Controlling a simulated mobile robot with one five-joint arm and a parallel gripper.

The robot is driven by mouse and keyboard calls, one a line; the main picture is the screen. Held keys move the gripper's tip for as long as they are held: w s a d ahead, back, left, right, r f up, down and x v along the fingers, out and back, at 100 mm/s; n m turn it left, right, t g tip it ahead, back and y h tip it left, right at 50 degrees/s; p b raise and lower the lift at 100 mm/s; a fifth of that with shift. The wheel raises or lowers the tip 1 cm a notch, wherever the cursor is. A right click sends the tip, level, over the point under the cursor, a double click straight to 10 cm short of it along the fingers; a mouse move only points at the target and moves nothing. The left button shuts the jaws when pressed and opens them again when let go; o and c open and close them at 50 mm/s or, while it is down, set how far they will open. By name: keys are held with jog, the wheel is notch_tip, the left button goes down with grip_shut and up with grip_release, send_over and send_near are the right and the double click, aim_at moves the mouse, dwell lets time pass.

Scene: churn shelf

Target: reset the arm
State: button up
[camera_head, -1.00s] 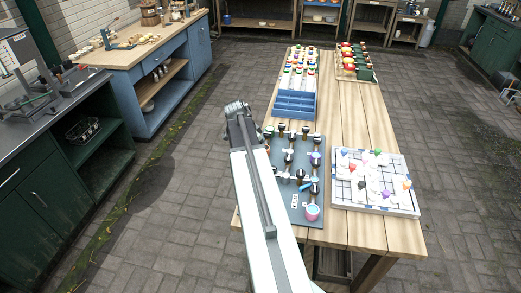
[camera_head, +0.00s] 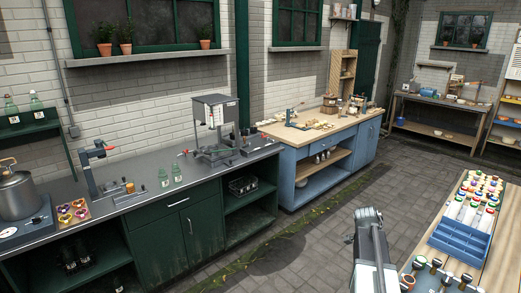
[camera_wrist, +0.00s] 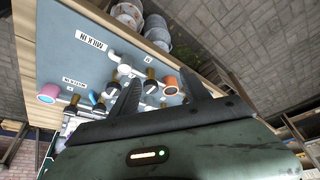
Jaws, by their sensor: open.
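My gripper (camera_head: 368,216) is at the end of my raised arm, low right of centre in the head view, over the paving left of the wooden table (camera_head: 503,262). In the wrist view its two dark fingers (camera_wrist: 160,95) stand apart with nothing between them. Beyond the fingers, a blue-grey panel (camera_wrist: 85,65) carries white pipe fittings with black and brass knobs (camera_wrist: 113,88), a pink cup-like piece (camera_wrist: 48,92) and labels, one reading MILK IN. The gripper touches none of these as far as I can see.
A blue rack (camera_head: 459,241) with coloured-capped bottles stands on the table. A dark green counter (camera_head: 190,225) with a steel machine (camera_head: 215,125) and a pot (camera_head: 20,195) lines the left wall. A blue workbench (camera_head: 325,160) stands behind. The paved floor between is clear.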

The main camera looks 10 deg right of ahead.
jog(key=w+a+f+n+t, duration=0.1)
jog(key=w+a+n, duration=0.25)
jog(key=a, duration=1.25)
jog(key=s+a+f+n+y, duration=0.1)
jog(key=s+a+n+y, duration=0.1)
jog(key=a+n, duration=0.6)
jog(key=s+a+f+n+y+b, duration=0.1)
jog(key=s+a+n, duration=0.3)
jog(key=a+n, duration=0.4)
jog(key=a+y, duration=0.1)
jog(key=a, duration=0.4)
jog(key=shift+a+y, duration=0.25)
jog(key=shift+y, duration=0.05)
